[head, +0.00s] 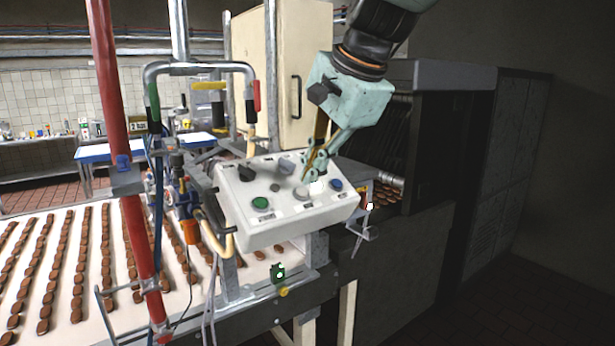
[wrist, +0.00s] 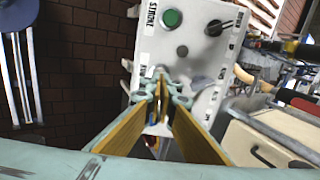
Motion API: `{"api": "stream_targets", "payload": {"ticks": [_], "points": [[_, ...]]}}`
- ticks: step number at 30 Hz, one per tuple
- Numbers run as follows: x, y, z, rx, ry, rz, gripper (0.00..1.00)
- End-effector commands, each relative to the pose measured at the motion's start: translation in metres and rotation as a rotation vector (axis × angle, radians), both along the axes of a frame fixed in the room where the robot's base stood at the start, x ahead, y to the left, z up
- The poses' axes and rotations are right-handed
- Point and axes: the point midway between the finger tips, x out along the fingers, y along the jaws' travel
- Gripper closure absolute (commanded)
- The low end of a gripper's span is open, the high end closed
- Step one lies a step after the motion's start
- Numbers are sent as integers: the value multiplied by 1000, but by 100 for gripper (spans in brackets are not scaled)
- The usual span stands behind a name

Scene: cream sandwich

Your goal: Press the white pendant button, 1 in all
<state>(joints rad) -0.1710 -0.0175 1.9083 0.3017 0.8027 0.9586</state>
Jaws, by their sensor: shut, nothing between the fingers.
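A white control box (head: 285,222) carries several buttons and a black knob. A bright white button (head: 318,187) sits on the right half of its face, close beside the fingertips. My gripper (head: 307,178) is shut and empty, reaching down from the upper right to the box face. I cannot tell whether the tips touch it. In the wrist view my gripper (wrist: 160,72) has its tips together over the box (wrist: 148,58); the white button is hidden behind the fingers there.
A red pole (head: 118,130) stands left. Rows of brown biscuits lie on the conveyor (head: 70,250).

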Motion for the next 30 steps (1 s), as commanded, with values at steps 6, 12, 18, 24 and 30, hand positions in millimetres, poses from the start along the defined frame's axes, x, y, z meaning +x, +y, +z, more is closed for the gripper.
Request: {"api": "stream_targets", "payload": {"ticks": [6, 12, 18, 24, 30], "points": [[-13, -10, 31, 0, -3, -1, 100], [-24, -18, 57, 1, -4, -1, 100], [-33, -25, 76, 0, -3, -1, 100], [-38, -28, 85, 0, -1, 0, 100], [-39, -28, 87, 0, -1, 0, 100]]}}
